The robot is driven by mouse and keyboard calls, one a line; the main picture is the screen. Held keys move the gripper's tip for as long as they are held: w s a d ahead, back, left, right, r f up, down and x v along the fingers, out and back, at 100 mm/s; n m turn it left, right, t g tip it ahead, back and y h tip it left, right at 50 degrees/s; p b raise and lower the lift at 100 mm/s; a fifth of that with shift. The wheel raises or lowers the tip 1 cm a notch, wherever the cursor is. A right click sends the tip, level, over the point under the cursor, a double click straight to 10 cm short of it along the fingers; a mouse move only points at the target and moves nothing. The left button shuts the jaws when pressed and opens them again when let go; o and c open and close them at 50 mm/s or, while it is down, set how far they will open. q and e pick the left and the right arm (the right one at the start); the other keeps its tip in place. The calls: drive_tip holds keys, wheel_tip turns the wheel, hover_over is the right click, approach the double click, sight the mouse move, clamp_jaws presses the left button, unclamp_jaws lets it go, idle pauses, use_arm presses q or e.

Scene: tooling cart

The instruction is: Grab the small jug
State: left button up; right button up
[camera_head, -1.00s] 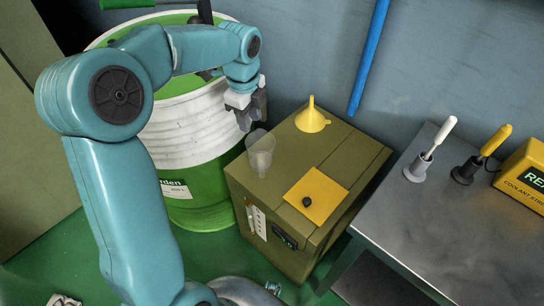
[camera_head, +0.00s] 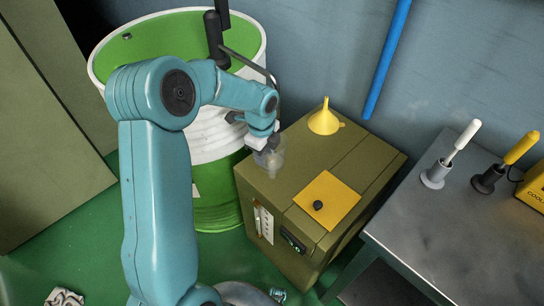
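The small jug (camera_head: 275,160) is a clear, see-through cup on the back left corner of the olive box (camera_head: 254,190). My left gripper (camera_head: 268,157) is at the jug, its dark fingers pointing down and overlapping it in the picture. I cannot tell whether the fingers are around the jug or in front of it, nor whether they are open or shut.
A yellow funnel (camera_head: 324,121) and a yellow sheet (camera_head: 336,193) with a black knob (camera_head: 318,205) are on the box. The green and white drum (camera_head: 215,145) stands behind my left arm. A grey metal table (camera_head: 450,235) holding two handled tools is at the right.

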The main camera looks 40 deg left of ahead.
use_arm(q)
drive_tip(key=shift+f, duration=0.15)
clamp_jaws()
drive_tip(key=shift+s, duration=0.1)
drive_tip(key=s+d, duration=0.1)
drive_tip(key=s, duration=1.6)
drive_tip(key=shift+s+d, duration=0.15)
drive_tip(key=shift+s, duration=0.2)
idle(2.8)
